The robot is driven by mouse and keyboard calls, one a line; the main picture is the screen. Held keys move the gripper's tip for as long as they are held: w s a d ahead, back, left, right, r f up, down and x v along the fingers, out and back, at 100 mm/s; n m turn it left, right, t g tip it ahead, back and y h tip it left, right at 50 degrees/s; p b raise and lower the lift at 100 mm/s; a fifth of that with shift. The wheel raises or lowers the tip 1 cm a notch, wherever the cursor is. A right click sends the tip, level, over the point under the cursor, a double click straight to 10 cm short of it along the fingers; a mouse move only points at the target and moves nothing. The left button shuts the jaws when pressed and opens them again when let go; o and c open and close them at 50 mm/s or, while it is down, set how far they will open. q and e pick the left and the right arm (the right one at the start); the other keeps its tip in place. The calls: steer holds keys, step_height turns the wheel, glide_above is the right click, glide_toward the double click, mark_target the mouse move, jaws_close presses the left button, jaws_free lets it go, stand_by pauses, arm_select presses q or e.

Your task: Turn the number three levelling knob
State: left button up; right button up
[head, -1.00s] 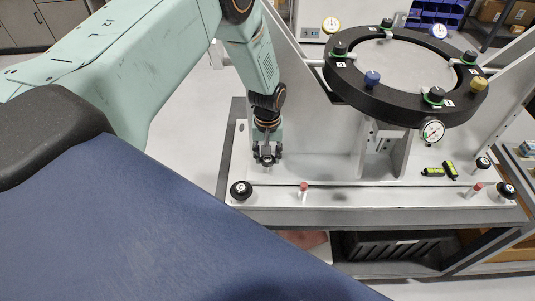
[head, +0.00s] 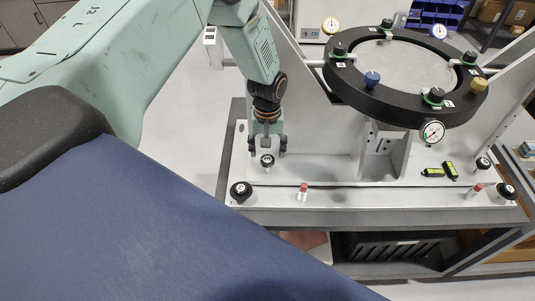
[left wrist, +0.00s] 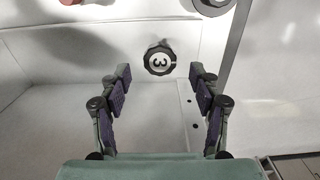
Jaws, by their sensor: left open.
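The number three levelling knob (left wrist: 159,60) is a small black knob with a white top marked 3. In the left wrist view it stands just beyond the fingertips, centred between them. In the head view the same knob (head: 267,160) stands on the pale base plate (head: 325,172), at the left of the fixture. My left gripper (head: 268,150) points down over it, fingers spread to either side. In the left wrist view the gripper (left wrist: 160,77) is open, with clear space between its pads and nothing in them. My right gripper is not in view.
A black ring (head: 345,84) with several knobs and dials stands on supports to the right of my gripper. Another black knob (head: 240,191) and a red-topped post (head: 303,191) stand near the plate's front edge. Two green-yellow levels (head: 433,172) lie on the right.

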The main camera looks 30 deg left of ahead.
mark_target(267, 159)
arm_select(q)
step_height(267, 159, up, 9)
stand_by(0.3)
stand_by(0.4)
steer(key=s+d+f+m, duration=0.3)
steer(key=s+d+f, duration=0.3)
steer(key=s+f, duration=0.6)
steer(key=s+d+f+m, duration=0.1)
steer(key=s+d+m, duration=0.15)
steer(key=s, duration=1.75)
step_height(267, 159, down, 22)
steer(key=b, duration=2.2)
steer(key=shift+s+a+f, duration=0.25)
